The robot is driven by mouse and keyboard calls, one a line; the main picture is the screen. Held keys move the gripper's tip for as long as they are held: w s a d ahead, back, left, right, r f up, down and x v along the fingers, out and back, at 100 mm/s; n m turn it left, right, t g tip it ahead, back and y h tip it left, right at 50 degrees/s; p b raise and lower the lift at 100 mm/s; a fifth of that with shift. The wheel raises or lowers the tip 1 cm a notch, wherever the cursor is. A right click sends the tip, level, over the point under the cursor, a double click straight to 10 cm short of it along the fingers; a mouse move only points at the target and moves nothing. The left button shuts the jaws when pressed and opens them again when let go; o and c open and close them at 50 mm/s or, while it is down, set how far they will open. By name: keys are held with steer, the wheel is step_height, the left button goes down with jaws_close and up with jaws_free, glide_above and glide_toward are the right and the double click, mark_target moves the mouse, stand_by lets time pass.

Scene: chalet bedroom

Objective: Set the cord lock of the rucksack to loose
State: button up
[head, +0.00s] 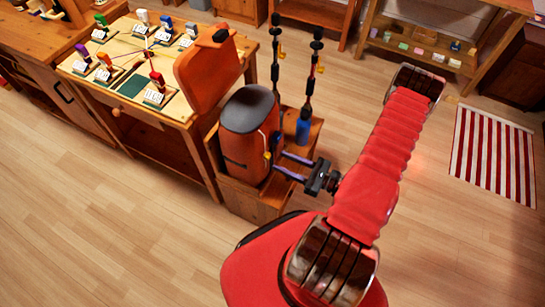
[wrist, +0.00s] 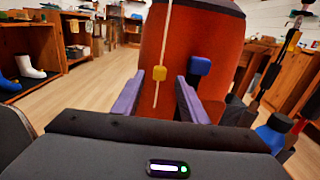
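The rucksack (head: 246,150) is orange-red with a dark grey lid and stands upright on a wooden bench. In the wrist view its orange face (wrist: 205,30) fills the middle. A pale cord runs down this face, with a yellow cord lock (wrist: 159,74) partway along it; cord also shows below the lock. A blue block (wrist: 200,66) sits to the right of the cord. My gripper (head: 281,163) points at the rucksack's side. Its two purple fingers (wrist: 160,82) are apart and empty, with the cord lock between their tips in the picture. I cannot tell the remaining distance.
The wooden bench (head: 245,200) also bears a blue bottle (head: 303,127) and upright poles (head: 308,80) behind the rucksack. An orange chair-like back (head: 208,72) and a cluttered table (head: 130,85) stand to the left. Bare floor lies in front.

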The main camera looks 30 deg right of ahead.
mark_target(270, 156)
steer(key=shift+x, duration=2.5)
jaws_close()
